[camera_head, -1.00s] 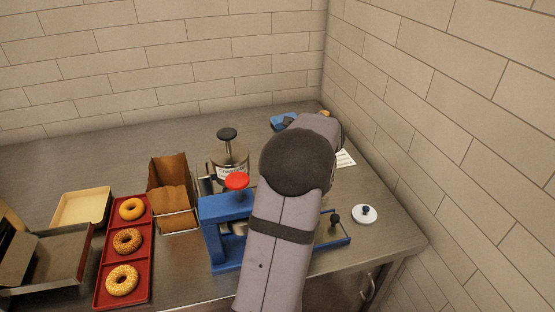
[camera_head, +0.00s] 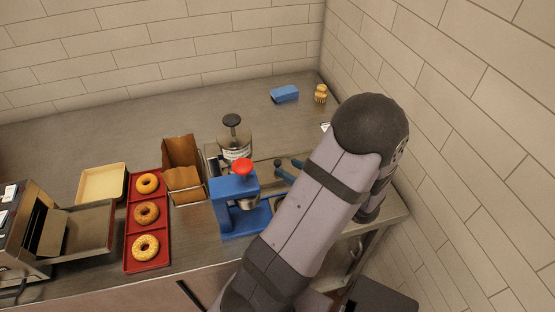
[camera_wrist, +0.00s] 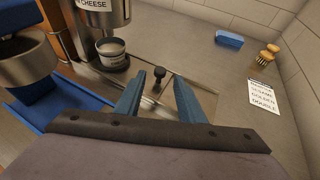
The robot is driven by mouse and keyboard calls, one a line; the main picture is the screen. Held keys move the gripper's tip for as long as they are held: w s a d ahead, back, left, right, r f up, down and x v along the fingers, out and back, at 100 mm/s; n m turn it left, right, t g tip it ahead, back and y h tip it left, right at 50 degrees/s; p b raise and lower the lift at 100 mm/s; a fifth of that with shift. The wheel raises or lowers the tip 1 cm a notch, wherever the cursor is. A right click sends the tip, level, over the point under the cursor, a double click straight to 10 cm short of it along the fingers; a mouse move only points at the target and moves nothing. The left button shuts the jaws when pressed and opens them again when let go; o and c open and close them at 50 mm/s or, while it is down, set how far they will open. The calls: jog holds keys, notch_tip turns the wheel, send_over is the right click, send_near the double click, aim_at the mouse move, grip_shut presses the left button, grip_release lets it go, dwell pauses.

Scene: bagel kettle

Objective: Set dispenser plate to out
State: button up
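The cream cheese dispenser (camera_head: 236,153) is a metal cylinder with a dark top knob; its lower part shows in the wrist view (camera_wrist: 103,14). A small cup (camera_wrist: 111,50) sits below its outlet. A flat metal dispenser plate (camera_wrist: 138,87) with an upright black knob (camera_wrist: 159,76) lies right of the cup. My gripper (camera_wrist: 157,93) is open and empty, its two teal fingers either side of the line toward the knob. The knob stands just beyond the fingertips; contact is not visible. In the head view my gripper (camera_head: 288,170) is right of the dispenser.
A blue press (camera_head: 233,203) with a red knob stands left of my arm. A red tray (camera_head: 133,232) holds bagels. A blue block (camera_head: 285,94), a wooden brush (camera_head: 321,94) and an order card (camera_wrist: 264,94) lie beyond.

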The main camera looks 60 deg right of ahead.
aim_at(280, 163)
jog(key=shift+p+x, duration=0.9)
jog(key=shift+x, duration=2.7)
grip_shut()
jog(key=shift+s+d, duration=0.15)
